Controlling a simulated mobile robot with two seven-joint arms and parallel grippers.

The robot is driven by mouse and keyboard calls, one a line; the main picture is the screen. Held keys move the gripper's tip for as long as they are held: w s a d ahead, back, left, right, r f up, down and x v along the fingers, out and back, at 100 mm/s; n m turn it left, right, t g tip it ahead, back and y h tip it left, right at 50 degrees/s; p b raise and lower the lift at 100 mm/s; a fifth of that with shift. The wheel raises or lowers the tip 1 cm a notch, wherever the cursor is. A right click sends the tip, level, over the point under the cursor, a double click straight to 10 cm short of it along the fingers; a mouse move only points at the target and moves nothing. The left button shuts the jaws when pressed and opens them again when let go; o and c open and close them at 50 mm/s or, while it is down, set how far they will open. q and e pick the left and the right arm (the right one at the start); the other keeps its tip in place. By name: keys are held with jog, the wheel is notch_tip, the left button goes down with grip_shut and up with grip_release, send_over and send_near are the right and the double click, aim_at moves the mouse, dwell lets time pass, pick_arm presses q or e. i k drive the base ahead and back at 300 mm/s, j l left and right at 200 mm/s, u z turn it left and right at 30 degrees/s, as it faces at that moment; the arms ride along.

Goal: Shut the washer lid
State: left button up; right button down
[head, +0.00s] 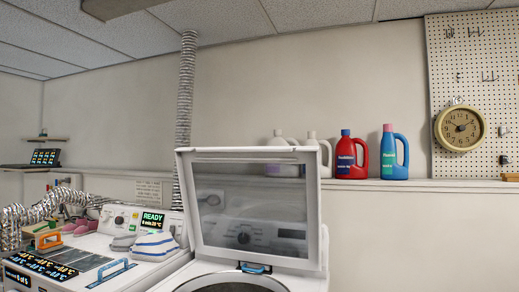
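The washer lid (250,208) stands raised, nearly upright, in the middle of the head view. It has a white frame around a dark see-through pane, and the control panel shows through it. The washer (185,281) is white, and the rim of its round opening shows at the bottom edge of the view. A small blue handle or latch (255,268) sits at the lid's lower edge, above the opening. Neither of my grippers is in view.
A second white machine (100,245) with a READY display (152,222) stands at left, with folded cloths (152,243) on top. Red (352,158) and blue (394,155) bottles stand on a ledge behind the lid. A pegboard with a clock (460,128) hangs at right.

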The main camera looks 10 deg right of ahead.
aim_at(309, 156)
jog(key=l+u, duration=0.1)
jog(key=u, duration=1.2)
jog(key=l, duration=0.6)
jog(key=k+l, duration=0.1)
jog(key=l, duration=0.45)
jog(key=k+l+u, duration=0.1)
jog(key=l, duration=0.5)
